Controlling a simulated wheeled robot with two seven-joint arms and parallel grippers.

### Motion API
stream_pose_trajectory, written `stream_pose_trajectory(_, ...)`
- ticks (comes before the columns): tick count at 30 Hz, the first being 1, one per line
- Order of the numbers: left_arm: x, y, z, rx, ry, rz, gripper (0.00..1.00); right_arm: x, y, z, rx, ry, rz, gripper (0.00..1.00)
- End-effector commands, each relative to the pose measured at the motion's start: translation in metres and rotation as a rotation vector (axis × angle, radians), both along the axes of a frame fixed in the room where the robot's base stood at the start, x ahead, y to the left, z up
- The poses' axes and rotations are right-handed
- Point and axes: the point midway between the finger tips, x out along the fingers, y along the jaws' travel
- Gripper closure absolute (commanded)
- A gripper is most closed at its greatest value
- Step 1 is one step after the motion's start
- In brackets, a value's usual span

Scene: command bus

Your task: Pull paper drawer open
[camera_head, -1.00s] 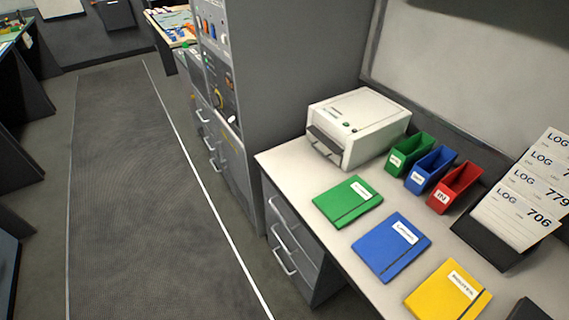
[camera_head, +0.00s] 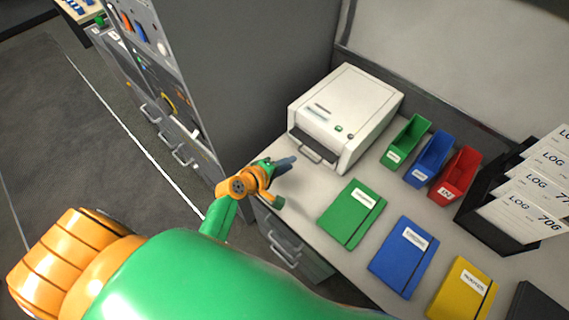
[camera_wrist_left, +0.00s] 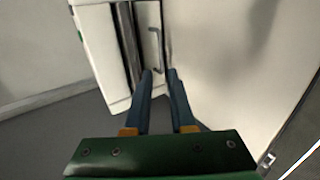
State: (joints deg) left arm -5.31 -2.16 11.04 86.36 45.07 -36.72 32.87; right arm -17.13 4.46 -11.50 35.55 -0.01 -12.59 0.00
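The white printer-like machine (camera_head: 352,105) stands on the desk at the back left. My left gripper (camera_head: 289,163) is just in front of and below the drawer, apart from the handle as far as I can see. In the left wrist view its blue fingers (camera_wrist_left: 159,76) are apart with nothing between them. My right gripper is not in view.
Green (camera_head: 407,141), blue (camera_head: 432,157) and red (camera_head: 458,175) bins stand right of the machine. A green folder (camera_head: 352,212) lies close to my left gripper, with blue and yellow folders beyond. A tall grey cabinet (camera_head: 240,80) stands left of the desk.

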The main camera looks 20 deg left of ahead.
Motion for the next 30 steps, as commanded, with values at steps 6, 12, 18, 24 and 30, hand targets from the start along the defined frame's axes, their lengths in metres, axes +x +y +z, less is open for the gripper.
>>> stream_pose_trajectory(6, 0.022, -0.009, -0.023, 0.002, -0.001, -0.004, 0.78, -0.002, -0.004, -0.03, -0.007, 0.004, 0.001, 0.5)
stream_pose_trajectory(12, 0.044, -0.017, -0.037, 0.005, 0.0, -0.006, 0.78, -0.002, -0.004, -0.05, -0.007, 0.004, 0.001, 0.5)
stream_pose_trajectory(18, 0.06, -0.023, -0.046, 0.006, -0.001, -0.007, 0.78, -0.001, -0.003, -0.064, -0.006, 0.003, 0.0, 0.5)
stream_pose_trajectory(24, 0.067, -0.025, -0.047, 0.006, 0.0, -0.007, 0.78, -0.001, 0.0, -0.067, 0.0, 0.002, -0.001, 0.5)
stream_pose_trajectory(30, 0.067, -0.025, -0.046, 0.007, 0.0, -0.008, 0.78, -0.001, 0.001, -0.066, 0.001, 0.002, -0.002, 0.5)
